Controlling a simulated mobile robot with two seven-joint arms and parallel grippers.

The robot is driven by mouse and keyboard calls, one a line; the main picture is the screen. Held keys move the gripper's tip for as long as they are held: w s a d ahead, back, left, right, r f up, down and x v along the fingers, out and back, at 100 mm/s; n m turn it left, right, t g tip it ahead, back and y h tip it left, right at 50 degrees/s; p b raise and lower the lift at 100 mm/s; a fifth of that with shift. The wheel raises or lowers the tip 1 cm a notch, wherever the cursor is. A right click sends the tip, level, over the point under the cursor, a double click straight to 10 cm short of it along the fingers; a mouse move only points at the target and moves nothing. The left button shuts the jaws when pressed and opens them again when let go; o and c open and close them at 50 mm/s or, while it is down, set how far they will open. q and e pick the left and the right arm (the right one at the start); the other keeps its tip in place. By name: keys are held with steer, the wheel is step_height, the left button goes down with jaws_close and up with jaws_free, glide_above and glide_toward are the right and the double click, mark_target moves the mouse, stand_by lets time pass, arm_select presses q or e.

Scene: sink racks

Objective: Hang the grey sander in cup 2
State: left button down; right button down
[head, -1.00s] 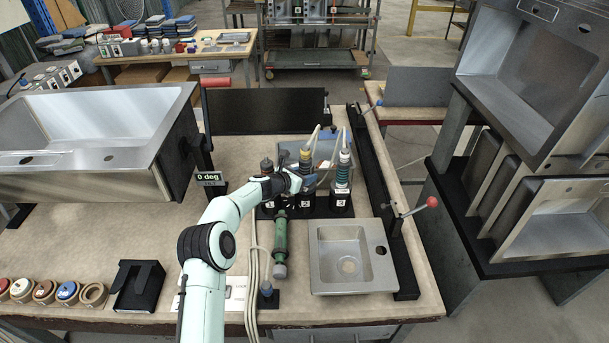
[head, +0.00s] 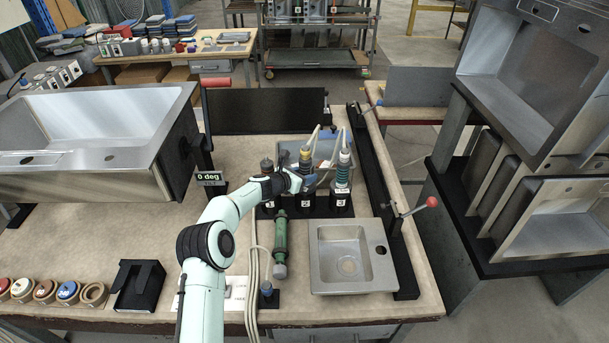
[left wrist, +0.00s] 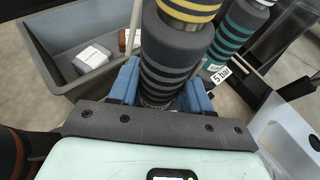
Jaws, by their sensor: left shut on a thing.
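The grey sander (head: 305,157), dark with a yellow band and a pale hose, stands upright over cup 2 (head: 305,203). My left gripper (head: 308,182) is shut on its body. In the left wrist view the ribbed grey sander (left wrist: 178,55) is between the blue fingers (left wrist: 160,88). The gripper hides the sander's lower end, so I cannot tell how deep it sits in the cup. My right gripper is not in view.
A teal-banded sander (head: 343,165) stands in cup 3 (head: 340,202) close on the right. A dark tool (head: 266,165) stands at cup 1. A green tool (head: 281,240) lies in front, beside a small sink (head: 325,280). A grey bin (left wrist: 62,85) is behind the cups.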

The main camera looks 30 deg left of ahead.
arm_select(q)
steer(key=shift+f, duration=0.55)
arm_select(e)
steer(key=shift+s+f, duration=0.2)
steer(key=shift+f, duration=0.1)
arm_select(q)
steer(key=shift+c, duration=2.2)
jaws_free()
steer(key=shift+f, duration=0.25)
steer(key=shift+s+a+r+b, duration=0.1)
steer(key=shift+s+b, duration=0.2)
steer(key=shift+b, duration=0.1)
steer(key=b+v, duration=0.4)
steer(key=v, duration=0.9)
steer(key=shift+w+r, duration=0.15)
steer(key=shift+r, duration=0.05)
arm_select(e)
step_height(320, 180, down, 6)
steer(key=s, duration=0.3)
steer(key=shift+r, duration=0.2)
